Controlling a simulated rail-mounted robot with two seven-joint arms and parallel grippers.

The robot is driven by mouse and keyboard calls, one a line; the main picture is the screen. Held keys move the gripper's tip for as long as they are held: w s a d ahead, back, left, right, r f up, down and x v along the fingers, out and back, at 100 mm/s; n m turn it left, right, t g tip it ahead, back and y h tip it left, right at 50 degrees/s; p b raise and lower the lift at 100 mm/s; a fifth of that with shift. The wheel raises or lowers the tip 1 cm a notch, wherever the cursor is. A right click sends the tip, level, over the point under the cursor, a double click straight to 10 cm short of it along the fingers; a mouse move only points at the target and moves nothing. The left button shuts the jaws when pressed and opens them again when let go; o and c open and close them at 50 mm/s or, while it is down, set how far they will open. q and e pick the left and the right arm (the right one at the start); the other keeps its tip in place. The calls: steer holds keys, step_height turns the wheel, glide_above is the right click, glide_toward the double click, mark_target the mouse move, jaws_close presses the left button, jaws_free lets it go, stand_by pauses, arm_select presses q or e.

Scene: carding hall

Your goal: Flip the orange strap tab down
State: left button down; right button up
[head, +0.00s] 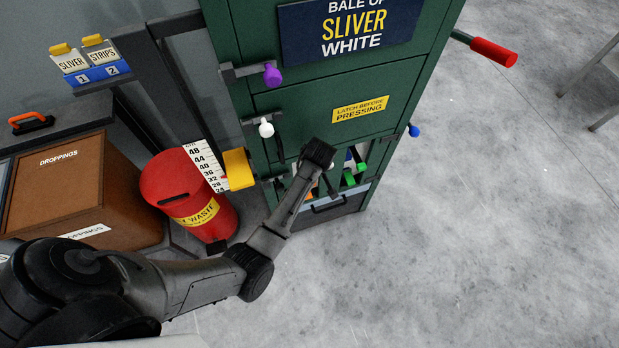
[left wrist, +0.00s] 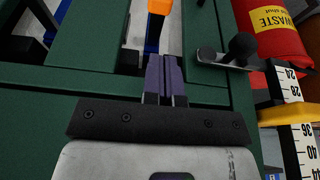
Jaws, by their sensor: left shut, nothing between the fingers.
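The orange strap tab (left wrist: 159,6) shows at the top edge of the left wrist view, cut off by the frame, with a blue strip (left wrist: 152,42) adjoining it in a slot of the green panel. In the head view a small orange patch (head: 309,195) shows low on the green press (head: 285,110), partly covered by my arm. My left gripper (left wrist: 164,62) is shut and empty, its purple-grey fingers pointing at the slot just short of the tab in the picture. I cannot tell whether they touch anything. In the head view its fingers are hidden behind my wrist. My right gripper is not in view.
A red waste bin (head: 165,180), a yellow block (head: 238,169) on a white scale (head: 204,164) and a brown droppings box (head: 75,185) stand left of the press. Green tabs (head: 349,179) sit right of my wrist. A dark knobbed lever (left wrist: 242,46) is near my fingers.

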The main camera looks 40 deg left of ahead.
arm_select(q)
steer(key=b+x, duration=0.2)
steer(key=x, duration=0.7)
steer(key=shift+b, duration=0.4)
steer(key=shift+w+a+f, duration=0.1)
steer(key=shift+f, duration=0.4)
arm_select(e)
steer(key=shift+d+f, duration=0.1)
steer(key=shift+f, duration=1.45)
